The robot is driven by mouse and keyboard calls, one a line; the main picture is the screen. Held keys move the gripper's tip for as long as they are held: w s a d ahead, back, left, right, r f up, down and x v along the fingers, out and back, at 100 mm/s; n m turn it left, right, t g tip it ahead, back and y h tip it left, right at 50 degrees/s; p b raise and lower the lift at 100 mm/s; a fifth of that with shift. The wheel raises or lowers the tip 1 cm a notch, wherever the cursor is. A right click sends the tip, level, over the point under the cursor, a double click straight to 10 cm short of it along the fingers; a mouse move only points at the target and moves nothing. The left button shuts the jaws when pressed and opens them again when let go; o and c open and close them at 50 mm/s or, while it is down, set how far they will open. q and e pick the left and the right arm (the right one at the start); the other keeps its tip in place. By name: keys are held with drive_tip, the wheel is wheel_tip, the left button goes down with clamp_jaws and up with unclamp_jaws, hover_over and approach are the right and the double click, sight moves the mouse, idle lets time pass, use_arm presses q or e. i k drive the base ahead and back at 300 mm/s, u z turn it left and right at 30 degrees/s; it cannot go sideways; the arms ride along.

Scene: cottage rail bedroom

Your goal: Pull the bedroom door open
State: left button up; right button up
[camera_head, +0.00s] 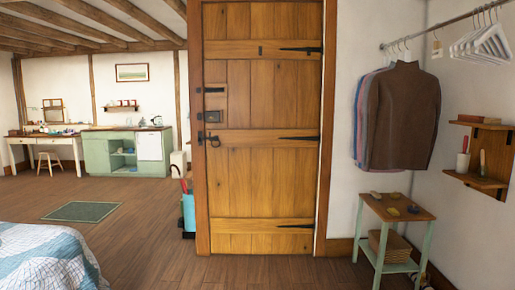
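The bedroom door (265,165) is a wooden plank door in the middle of the head view, and it stands shut in its wooden frame (196,120). A dark metal handle (209,139) sits at its left edge at about mid height, with a small dark plate (213,117) above it. Black strap hinges (300,139) run along its right side. Neither of my grippers shows in the view.
Bare wooden floor (160,250) lies before the door. A bed (45,260) fills the lower left corner. A small green-legged table (397,208) stands right of the door under hanging clothes (400,115). A blue container (189,212) stands left of the frame.

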sight(265, 58)
drive_tip(key=z, duration=0.1)
drive_tip(key=i, duration=3.05)
drive_tip(key=u, duration=0.7)
drive_tip(key=i, duration=1.8)
drive_tip(key=u, duration=0.5)
